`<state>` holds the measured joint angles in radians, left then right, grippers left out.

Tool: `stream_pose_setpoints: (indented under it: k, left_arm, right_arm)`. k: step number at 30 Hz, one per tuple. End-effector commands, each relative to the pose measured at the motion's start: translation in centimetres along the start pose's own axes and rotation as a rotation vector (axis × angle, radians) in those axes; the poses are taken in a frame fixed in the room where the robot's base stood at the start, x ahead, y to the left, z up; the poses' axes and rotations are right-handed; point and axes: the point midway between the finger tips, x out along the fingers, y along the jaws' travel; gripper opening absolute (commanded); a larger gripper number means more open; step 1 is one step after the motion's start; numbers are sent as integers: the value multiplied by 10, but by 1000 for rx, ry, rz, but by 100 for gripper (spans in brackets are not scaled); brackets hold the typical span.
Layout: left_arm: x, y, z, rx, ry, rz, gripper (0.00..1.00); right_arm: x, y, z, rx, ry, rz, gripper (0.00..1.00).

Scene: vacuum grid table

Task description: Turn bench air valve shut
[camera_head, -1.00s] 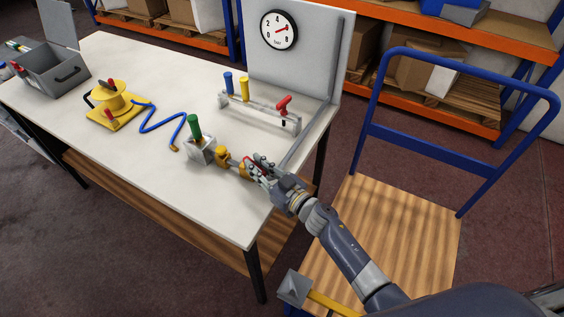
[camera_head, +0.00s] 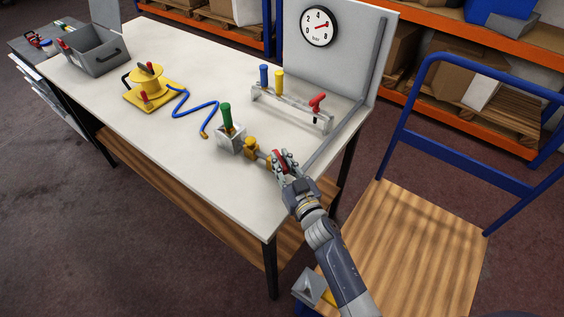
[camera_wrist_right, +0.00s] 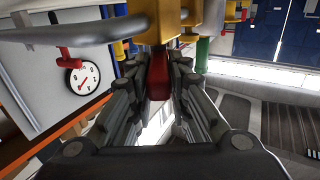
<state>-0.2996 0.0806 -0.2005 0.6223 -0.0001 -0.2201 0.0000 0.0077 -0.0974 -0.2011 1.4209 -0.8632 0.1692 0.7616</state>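The bench air valve has a yellow body (camera_head: 251,147) at the table's front right edge, and its red handle (camera_head: 281,158) points toward my arm. My right gripper (camera_head: 284,160) is at this handle. In the right wrist view the red handle (camera_wrist_right: 159,82) lies between the two fingers, which appear to press its sides, below the yellow valve body (camera_wrist_right: 160,25). The exact contact is partly hidden by the fingers. The gauge (camera_head: 319,26) on the grey panel has a red needle pointing to the right. My left gripper is not in view.
A grey block with a green-handled tool (camera_head: 227,118) stands left of the valve. A rack (camera_head: 290,109) holds blue and yellow parts and a red handle. A blue hose (camera_head: 190,108), yellow reel (camera_head: 147,87) and grey toolbox (camera_head: 94,50) are farther left. A cart (camera_head: 410,245) stands right.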

Motion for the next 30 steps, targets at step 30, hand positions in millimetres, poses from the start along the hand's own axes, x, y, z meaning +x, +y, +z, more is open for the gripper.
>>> stream_pose_setpoints:
  k: [30]
  left_arm:
    - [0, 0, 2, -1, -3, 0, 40]
  right_arm:
    - [-97, 0, 1, 0, -2, 0, 37]
